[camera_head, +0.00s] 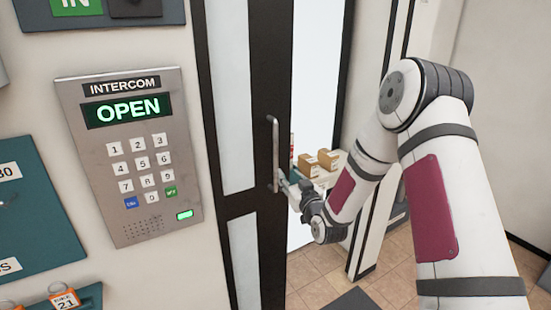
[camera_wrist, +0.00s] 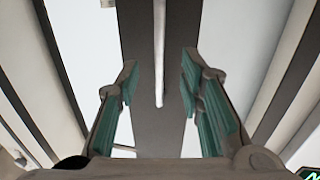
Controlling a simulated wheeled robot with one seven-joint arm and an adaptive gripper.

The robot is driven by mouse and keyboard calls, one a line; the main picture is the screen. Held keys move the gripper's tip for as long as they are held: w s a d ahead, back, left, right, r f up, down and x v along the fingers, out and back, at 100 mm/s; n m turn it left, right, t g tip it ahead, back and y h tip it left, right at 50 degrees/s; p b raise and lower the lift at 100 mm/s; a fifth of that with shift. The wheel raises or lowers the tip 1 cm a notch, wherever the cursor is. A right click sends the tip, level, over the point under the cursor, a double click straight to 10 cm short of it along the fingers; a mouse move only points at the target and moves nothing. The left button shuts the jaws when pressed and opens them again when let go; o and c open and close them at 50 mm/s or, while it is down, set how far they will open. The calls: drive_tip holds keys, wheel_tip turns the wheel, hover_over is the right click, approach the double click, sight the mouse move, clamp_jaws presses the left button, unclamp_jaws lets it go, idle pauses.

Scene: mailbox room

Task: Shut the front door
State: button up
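The front door (camera_head: 265,75) has a dark frame with pale glass panels. It stands in the middle of the head view, with a bright gap to its right; how far it is ajar is hard to tell. Its vertical metal handle (camera_head: 275,150) is on the door's right stile. My gripper (camera_head: 288,182) is at the lower end of the handle, partly hidden by my wrist. In the wrist view, my gripper (camera_wrist: 159,75) is open, its teal-padded fingers apart. The handle (camera_wrist: 159,45) runs between them with space on both sides; contact is not visible.
A grey intercom (camera_head: 130,155) reading OPEN is on the wall left of the door. Cardboard boxes (camera_head: 318,160) show beyond the bright gap. A dark mat (camera_head: 355,301) lies on the tiled floor (camera_head: 395,285). Key tags (camera_head: 65,300) hang at lower left.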

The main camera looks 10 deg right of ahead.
sight(276, 159)
drive_tip(key=w, duration=0.4)
drive_tip(key=w+a, duration=0.1)
drive_tip(key=w, duration=0.8)
drive_tip(key=shift+w+a, duration=0.3)
drive_tip(key=shift+w, duration=0.05)
clamp_jaws()
